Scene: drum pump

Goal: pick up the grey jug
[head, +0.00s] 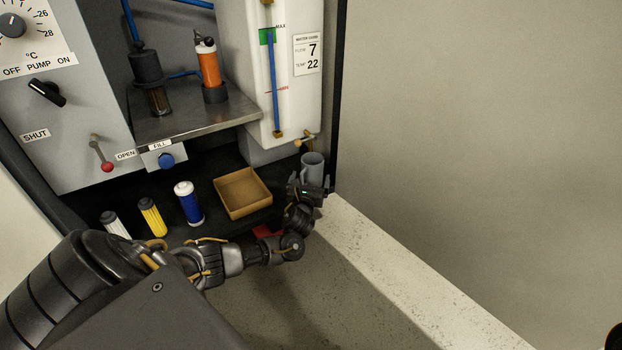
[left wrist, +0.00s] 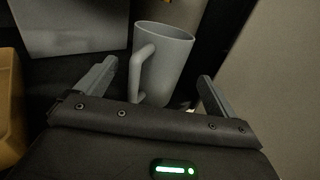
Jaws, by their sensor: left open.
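The grey jug (head: 312,166) stands upright on the dark shelf, under the brass tap at the right end. My left gripper (head: 311,187) is just in front of it and hides its lower part in the head view. In the left wrist view the jug (left wrist: 172,60) is between and a little beyond the two open fingers (left wrist: 155,88), with its handle on the left, near the left finger. The fingers look apart from the jug body; whether the left one touches the handle I cannot tell. My right gripper is not in view.
An open tan tray (head: 268,207) lies left of the jug. Blue (head: 188,204), yellow (head: 152,217) and white (head: 114,224) cartridges stand farther left. A brass tap (head: 305,141) is above the jug, and a wall (head: 450,120) rises close on the right.

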